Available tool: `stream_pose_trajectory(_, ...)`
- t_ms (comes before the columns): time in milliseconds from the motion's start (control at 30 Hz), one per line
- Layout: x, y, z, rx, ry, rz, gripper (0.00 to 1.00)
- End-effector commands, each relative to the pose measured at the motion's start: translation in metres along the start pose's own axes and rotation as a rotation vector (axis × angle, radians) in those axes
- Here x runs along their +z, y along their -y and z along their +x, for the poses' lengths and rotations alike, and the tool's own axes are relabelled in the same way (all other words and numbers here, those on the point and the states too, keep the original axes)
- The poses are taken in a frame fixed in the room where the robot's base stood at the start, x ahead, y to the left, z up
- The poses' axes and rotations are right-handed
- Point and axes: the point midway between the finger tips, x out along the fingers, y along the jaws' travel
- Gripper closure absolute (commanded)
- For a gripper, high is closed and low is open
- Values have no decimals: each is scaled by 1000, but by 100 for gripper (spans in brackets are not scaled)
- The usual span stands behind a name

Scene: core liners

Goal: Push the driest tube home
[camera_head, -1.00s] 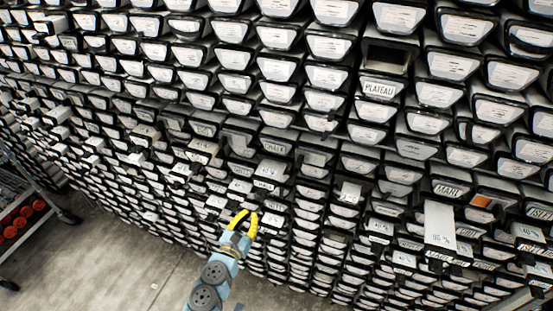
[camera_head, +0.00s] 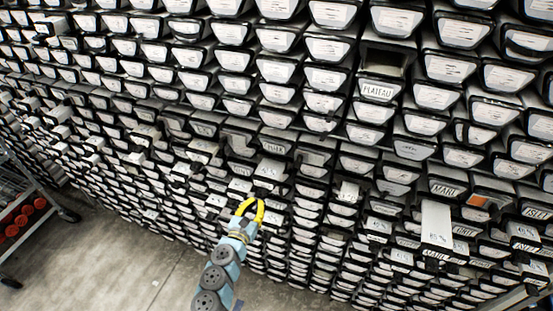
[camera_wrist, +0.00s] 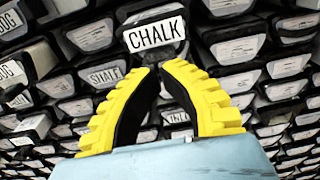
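Core tubes with pale end labels fill the wall. Several stick out and show pale tops with small marks, among them one above my gripper (camera_head: 271,170), one at the right (camera_head: 436,222) and one right of centre (camera_head: 348,191). The marks are too small to read surely, so I cannot tell which tube is driest. My gripper (camera_head: 256,203) has yellow fingers, tips together and nothing seen between them, in front of the wall. In the wrist view its tips (camera_wrist: 157,68) lie just below a tube labelled CHALK (camera_wrist: 155,33); contact cannot be told.
An orange-ended tube (camera_head: 479,201) shows at the right. A cart with red cylinders (camera_head: 22,217) stands at the left edge. Bare concrete floor (camera_head: 130,265) lies at the lower left.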

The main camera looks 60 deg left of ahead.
Motion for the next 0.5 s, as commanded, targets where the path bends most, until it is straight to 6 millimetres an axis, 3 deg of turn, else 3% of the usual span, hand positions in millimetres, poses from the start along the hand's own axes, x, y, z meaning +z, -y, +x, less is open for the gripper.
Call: stream_pose_trajectory(500,0,1,19,-3,3,1,100)
